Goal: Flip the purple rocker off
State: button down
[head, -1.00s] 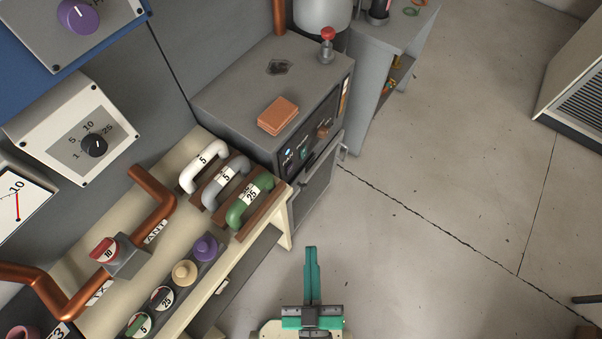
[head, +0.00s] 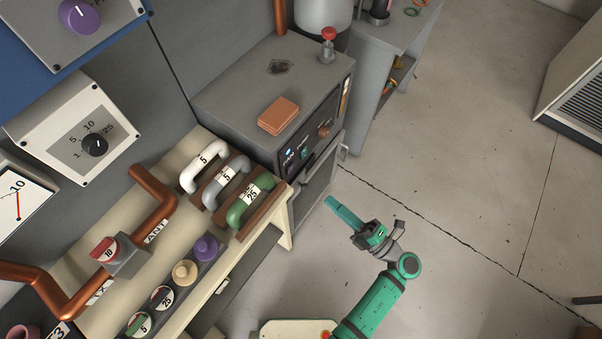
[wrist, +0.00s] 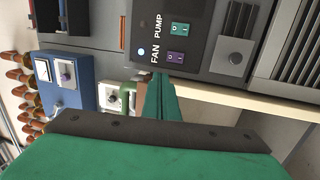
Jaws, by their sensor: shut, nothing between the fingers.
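The purple rocker (wrist: 175,58) is on a dark panel in the wrist view, beside the word FAN. A green rocker (wrist: 180,29) is beside it, by the word PUMP. A small lit lamp (wrist: 142,52) glows near FAN. In the head view the panel (head: 306,152) is on the front of the grey cabinet, where the purple rocker is too small to make out surely. My green gripper (head: 331,200) is shut and empty, in front of and to the right of the cabinet, apart from it. Its fingertips (wrist: 159,80) appear just below the purple rocker in the wrist view.
A brown knob (head: 324,132) is on the same panel, and a cabinet door (head: 316,180) is beneath. The bench (head: 284,224) with handles (head: 250,200) and a purple knob (head: 206,248) stands to the left. Open floor (head: 440,190) lies to the right.

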aim_at(291, 168)
jog(key=shift+w+d+f+n+g, duration=0.6)
jog(key=shift+w+d+f+g, duration=0.15)
jog(key=shift+d+f+g, duration=0.05)
jog(key=x, duration=1.4)
jog(key=shift+r, duration=0.15)
